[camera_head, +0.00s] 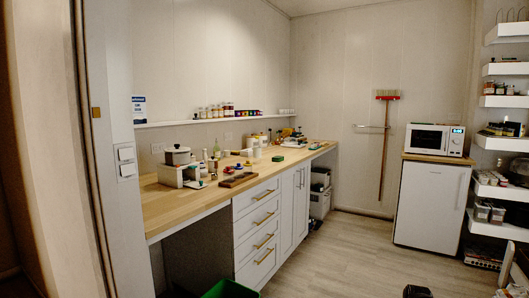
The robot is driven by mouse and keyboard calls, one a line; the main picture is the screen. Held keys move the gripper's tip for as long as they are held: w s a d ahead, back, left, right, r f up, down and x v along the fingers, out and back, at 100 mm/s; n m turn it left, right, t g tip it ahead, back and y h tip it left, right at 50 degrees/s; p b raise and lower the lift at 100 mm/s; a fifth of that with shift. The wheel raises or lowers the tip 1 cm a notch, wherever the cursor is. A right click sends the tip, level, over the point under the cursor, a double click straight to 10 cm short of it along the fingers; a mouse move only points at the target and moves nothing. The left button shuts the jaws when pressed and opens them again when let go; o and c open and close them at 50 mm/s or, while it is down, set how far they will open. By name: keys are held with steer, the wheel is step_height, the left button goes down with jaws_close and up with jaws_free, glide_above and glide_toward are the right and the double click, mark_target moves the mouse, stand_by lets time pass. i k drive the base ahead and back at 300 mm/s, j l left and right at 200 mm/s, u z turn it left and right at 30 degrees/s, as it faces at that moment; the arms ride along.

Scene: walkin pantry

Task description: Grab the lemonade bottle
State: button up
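I cannot pick out the lemonade bottle for sure, as labels are too small to read. A slim bottle (217,149) stands upright on the wooden counter (165,206), right of a pot (177,155). Several pale and yellowish containers (257,139) stand farther back along the wall. No fingers of my gripper can be made out in the head view. A dark shape (416,291) is cut off by the bottom edge, and I cannot tell what it is.
White drawers (257,225) stand under the counter, with a green bin (230,289) in front. A microwave (435,139) sits on a white fridge (431,204). A broom (386,140) hangs on the back wall. Shelves (500,145) line the right. The middle floor (350,250) is clear.

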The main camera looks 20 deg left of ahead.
mark_target(257, 147)
steer(key=i, duration=1.8)
steer(key=i+u, duration=0.15)
steer(key=i, duration=0.3)
steer(key=i+l+u, duration=0.15)
steer(key=i, duration=0.35)
steer(key=i+l+u, duration=0.15)
steer(key=i, duration=0.3)
